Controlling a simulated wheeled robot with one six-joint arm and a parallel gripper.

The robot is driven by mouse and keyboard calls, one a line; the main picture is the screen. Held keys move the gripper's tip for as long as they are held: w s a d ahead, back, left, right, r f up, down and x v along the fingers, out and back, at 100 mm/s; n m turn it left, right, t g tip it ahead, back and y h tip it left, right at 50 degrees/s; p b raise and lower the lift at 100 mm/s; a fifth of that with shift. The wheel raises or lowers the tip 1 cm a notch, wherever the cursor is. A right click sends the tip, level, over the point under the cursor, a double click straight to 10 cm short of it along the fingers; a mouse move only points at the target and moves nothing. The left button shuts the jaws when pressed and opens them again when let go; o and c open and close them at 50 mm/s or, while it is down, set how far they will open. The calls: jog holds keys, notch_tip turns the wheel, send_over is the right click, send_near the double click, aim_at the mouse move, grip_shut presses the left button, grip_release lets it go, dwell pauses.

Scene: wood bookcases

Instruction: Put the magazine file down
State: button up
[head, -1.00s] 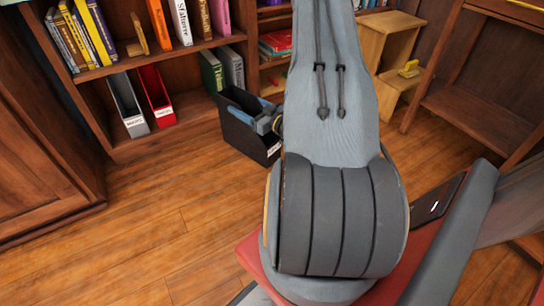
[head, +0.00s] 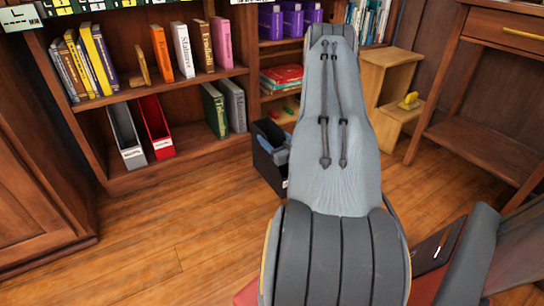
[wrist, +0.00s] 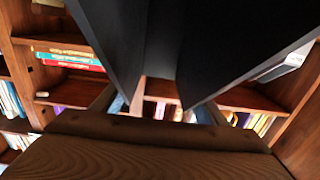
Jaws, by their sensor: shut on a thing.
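The black magazine file (head: 262,165) is in the middle of the head view, in front of the bookcase and partly behind my arm. My gripper (head: 281,153) is shut on it, with a blue-grey part showing at its upper edge. The file appears upright; I cannot tell whether its bottom touches the floor. In the wrist view the file (wrist: 225,40) fills the upper middle as dark panels, between the gripper's fingers (wrist: 165,108).
A grey magazine file (head: 127,138) and a red magazine file (head: 157,128) stand on the bottom shelf at left. A wooden step stool (head: 388,85) is at right. The wood floor (head: 170,225) at left is clear.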

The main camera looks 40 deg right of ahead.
jog(key=shift+f+b, duration=1.4)
jog(key=shift+f, duration=1.1)
jog(key=shift+f, duration=0.15)
jog(key=o, duration=1.7)
jog(key=p+v, duration=0.6)
jog(key=v, duration=0.6)
